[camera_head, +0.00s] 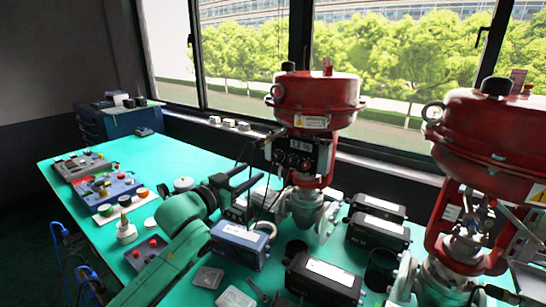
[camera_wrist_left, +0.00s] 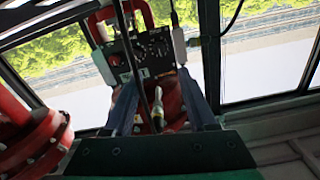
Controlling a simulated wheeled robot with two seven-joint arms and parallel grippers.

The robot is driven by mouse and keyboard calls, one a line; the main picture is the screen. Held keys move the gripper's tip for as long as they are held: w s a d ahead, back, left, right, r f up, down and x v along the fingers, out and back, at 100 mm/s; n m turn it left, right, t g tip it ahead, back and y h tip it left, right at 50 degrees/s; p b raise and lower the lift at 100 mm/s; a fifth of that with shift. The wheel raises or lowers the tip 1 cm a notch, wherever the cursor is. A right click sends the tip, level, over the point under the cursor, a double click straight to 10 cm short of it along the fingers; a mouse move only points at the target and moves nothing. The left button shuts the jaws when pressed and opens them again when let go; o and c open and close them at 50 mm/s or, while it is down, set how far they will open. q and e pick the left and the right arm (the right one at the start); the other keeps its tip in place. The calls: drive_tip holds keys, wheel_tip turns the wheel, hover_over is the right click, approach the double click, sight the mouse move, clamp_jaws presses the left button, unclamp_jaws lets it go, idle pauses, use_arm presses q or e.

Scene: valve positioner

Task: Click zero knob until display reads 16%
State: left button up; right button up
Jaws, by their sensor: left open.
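The valve positioner (camera_head: 298,152) is a dark box with a small display and several round knobs, mounted under the red actuator (camera_head: 318,98) in the middle. The display reading is too small to make out, and I cannot tell which knob is the zero knob. My left gripper (camera_head: 252,176) is open and empty, to the left of and a little below the positioner. In the left wrist view the knobbed face of the positioner (camera_wrist_left: 150,52) shows between and beyond the two fingers of the left gripper (camera_wrist_left: 142,58). I see no contact with a knob. My right gripper is not in view.
A second red actuator (camera_head: 490,140) stands at the right. Dark boxes (camera_head: 378,235) and a blue-grey box (camera_head: 240,245) lie around the valve on the green table (camera_head: 165,155). Control boxes (camera_head: 105,187) stand at the left. Thin dark cables hang near the positioner.

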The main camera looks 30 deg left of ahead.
sight(276, 158)
use_arm(q)
drive_tip(key=w, duration=0.3)
drive_tip(key=w+d+p, duration=0.1)
drive_tip(key=w, duration=0.2)
drive_tip(key=w+p, duration=0.1)
drive_tip(key=w, duration=0.3)
drive_tip(key=shift+d, duration=0.2)
drive_tip(key=shift+w+d+f, duration=0.15)
drive_tip(key=shift+w+f, duration=0.05)
drive_tip(key=shift+w, duration=0.35)
clamp_jaws()
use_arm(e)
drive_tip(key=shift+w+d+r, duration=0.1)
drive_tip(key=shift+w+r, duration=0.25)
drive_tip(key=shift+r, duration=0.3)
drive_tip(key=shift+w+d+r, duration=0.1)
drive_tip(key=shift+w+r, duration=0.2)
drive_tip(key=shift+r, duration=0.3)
